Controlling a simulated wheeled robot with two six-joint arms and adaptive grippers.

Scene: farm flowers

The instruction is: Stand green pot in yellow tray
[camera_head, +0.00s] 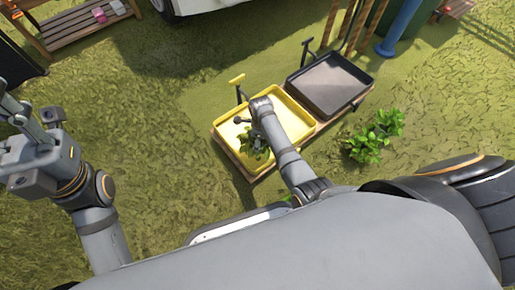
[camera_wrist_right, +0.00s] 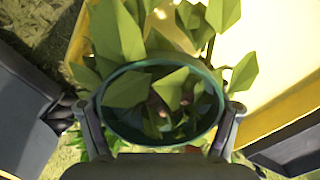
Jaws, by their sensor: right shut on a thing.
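The green pot (camera_wrist_right: 150,141) holds a leafy plant and sits between the two fingers of my right gripper (camera_wrist_right: 162,112). The gripper is shut on the pot. In the head view the plant's leaves (camera_head: 252,144) show at my right gripper (camera_head: 256,128), over the yellow tray (camera_head: 288,93). The pot's body is mostly hidden there, and I cannot tell whether it touches the tray floor. In the wrist view the tray (camera_wrist_right: 272,116) shows behind and right of the pot. My left gripper (camera_head: 12,112) is at the left edge, far from the tray; its jaws are unclear.
A black tray (camera_head: 329,84) stands beside the yellow one on the same wooden base. A leafy plant (camera_head: 375,137) is on the grass to the right. A wooden rack (camera_head: 85,25) stands top left, and a dark green bin (camera_head: 405,18) top right. Open grass lies left of the trays.

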